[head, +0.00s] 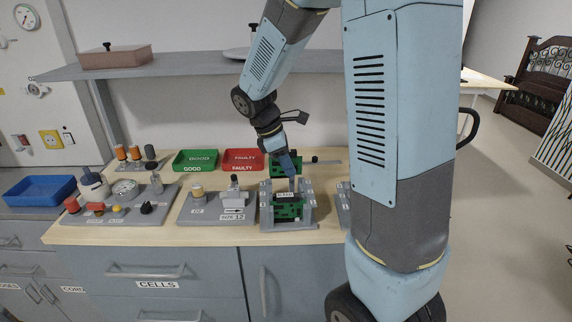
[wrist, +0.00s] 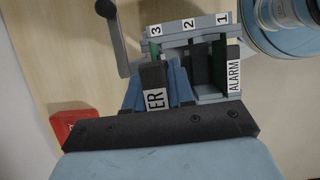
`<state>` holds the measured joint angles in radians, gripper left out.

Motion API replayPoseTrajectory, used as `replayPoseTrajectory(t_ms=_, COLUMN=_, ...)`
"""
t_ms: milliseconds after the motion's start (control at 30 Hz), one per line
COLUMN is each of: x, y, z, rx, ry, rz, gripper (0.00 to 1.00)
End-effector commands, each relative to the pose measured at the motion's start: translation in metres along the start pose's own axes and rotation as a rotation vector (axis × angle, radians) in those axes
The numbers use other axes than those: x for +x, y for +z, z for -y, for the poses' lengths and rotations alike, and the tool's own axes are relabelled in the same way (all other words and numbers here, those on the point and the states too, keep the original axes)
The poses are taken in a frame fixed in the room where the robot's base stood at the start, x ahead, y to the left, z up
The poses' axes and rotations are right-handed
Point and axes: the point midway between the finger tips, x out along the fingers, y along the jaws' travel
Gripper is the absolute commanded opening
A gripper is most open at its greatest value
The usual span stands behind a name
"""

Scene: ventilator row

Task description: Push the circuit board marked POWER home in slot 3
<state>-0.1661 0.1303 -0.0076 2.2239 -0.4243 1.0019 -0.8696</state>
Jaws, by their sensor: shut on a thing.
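The circuit board marked POWER, with only "ER" of its label readable, shows in the wrist view (wrist: 155,98). Its green part also shows in the head view (head: 278,169), standing high at the back of the grey rack. My gripper (wrist: 158,82) is shut on its dark top handle; the blue fingers (head: 292,177) sit either side. In the wrist view the board lines up with the number 3 on the rack (wrist: 190,31). Its lower edge is hidden, so seating depth cannot be told. A board labelled ALARM (wrist: 234,78) sits at slot 1, low in the rack.
A green GOOD tray (head: 195,160) and a red FAULTY tray (head: 243,159) stand behind the rack's left side. A grey fixture with parts (head: 216,208) stands left of the rack. A shelf (head: 190,66) runs above the bench.

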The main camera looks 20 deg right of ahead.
Motion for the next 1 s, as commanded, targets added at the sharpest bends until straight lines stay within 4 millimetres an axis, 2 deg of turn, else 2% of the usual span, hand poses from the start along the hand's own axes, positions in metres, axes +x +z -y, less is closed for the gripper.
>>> replayPoseTrajectory(t_ms=1000, x=0.0066, y=-0.0035, z=0.0002, rx=-0.001, ry=0.000, rz=0.000, gripper=0.00)
